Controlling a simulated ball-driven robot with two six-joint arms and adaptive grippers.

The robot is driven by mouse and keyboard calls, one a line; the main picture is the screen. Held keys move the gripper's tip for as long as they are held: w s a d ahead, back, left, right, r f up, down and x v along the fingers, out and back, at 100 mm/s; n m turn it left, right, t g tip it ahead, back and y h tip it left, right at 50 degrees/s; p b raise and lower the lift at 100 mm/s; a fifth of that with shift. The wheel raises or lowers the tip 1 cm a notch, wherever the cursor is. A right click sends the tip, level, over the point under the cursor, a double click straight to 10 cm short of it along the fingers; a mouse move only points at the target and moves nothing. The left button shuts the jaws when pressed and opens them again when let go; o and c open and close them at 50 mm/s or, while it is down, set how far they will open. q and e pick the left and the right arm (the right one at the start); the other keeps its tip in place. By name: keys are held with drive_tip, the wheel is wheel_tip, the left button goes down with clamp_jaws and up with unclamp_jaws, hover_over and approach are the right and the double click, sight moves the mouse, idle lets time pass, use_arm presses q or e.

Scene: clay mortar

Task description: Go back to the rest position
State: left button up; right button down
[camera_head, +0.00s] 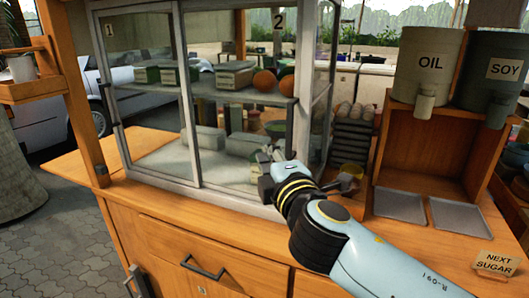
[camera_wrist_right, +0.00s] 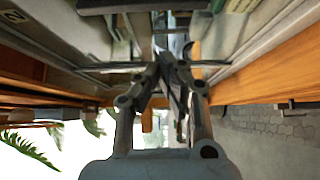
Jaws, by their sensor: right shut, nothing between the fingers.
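My right arm (camera_head: 345,240), pale blue with black and yellow bands, reaches up from the bottom right of the head view. Its gripper (camera_head: 265,157) is in front of the lower right part of the glass cabinet (camera_head: 188,100). In the right wrist view the gripper's fingers (camera_wrist_right: 166,62) are together with nothing between them. I cannot tell whether the fingertips touch the cabinet. My left gripper is in neither view.
The cabinet holds boxes and orange balls (camera_head: 264,82). A drawer handle (camera_head: 203,268) sticks out below.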

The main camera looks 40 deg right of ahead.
drive_tip(key=s+a+f+m+g+y+b, duration=0.1)
drive_tip(key=s+f+g+y+b, duration=0.2)
drive_tip(key=f, duration=1.7)
drive_tip(key=s+a+f+m+g+y+b, duration=0.1)
drive_tip(key=s+a+f+g+y+b, duration=0.25)
drive_tip(key=f, duration=1.55)
drive_tip(key=s+f+m+g+b, duration=0.1)
drive_tip(key=s+f+m+g, duration=0.3)
drive_tip(key=s+f, duration=1.15)
use_arm(q)
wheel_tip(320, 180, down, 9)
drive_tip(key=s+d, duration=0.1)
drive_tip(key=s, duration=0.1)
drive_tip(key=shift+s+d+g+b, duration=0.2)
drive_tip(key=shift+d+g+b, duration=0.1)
drive_tip(key=shift+b, duration=0.05)
use_arm(e)
drive_tip(key=s+f+m+g, duration=0.2)
drive_tip(key=s+f+m, duration=0.1)
drive_tip(key=s, duration=0.6)
drive_tip(key=s+a+f+m+g+y, duration=0.1)
drive_tip(key=s+f+m+g, duration=0.1)
drive_tip(key=s+f, duration=0.4)
drive_tip(key=s, duration=0.3)
drive_tip(key=shift+s+a+m, duration=0.15)
drive_tip(key=shift+a+m, duration=0.15)
drive_tip(key=shift+m, duration=0.1)
drive_tip(key=shift+g+y, duration=0.25)
